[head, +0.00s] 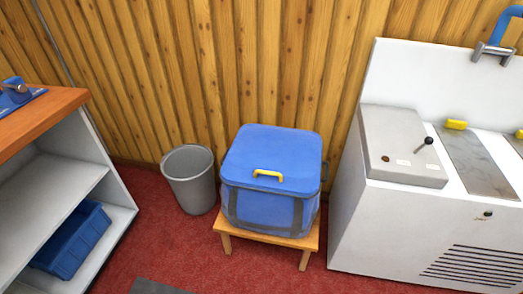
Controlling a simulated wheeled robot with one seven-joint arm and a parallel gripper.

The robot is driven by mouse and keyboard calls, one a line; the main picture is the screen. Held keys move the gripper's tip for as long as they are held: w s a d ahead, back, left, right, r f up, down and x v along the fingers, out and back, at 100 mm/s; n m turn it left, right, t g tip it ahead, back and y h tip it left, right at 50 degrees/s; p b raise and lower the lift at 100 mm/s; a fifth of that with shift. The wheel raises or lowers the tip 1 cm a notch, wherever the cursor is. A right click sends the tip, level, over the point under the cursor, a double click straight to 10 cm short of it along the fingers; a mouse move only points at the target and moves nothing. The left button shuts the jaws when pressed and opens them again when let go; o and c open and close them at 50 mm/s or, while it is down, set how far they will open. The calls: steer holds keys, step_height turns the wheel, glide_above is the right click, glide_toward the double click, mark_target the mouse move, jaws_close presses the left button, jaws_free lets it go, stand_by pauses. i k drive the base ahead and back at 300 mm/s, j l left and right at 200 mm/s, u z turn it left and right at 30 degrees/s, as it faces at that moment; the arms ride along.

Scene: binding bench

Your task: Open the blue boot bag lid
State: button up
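The blue boot bag (258,208) stands upright on a small wooden stool in the middle of the head view. Its blue lid (275,150) lies flat on top and is closed. A yellow handle (268,174) sits at the lid's front edge. Dark grey straps run down the bag's front. My gripper is not in view.
The wooden stool (306,242) stands on red carpet against a wood-panelled wall. A grey bin (191,180) is close on the left. A white machine (400,228) stands close on the right. A shelf unit (75,175) with a blue crate (72,240) is at far left. Carpet in front is mostly clear.

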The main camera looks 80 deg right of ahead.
mark_target(277, 158)
steer(key=i+z, duration=0.1)
steer(key=z, duration=2.9)
steer(key=i+u, duration=0.2)
steer(key=u, duration=0.3)
steer(key=i+l+u, duration=0.1)
steer(key=u, duration=0.35)
steer(key=i+l+u, duration=0.15)
steer(key=u, duration=0.35)
steer(key=i+l, duration=0.05)
steer(key=i, duration=0.05)
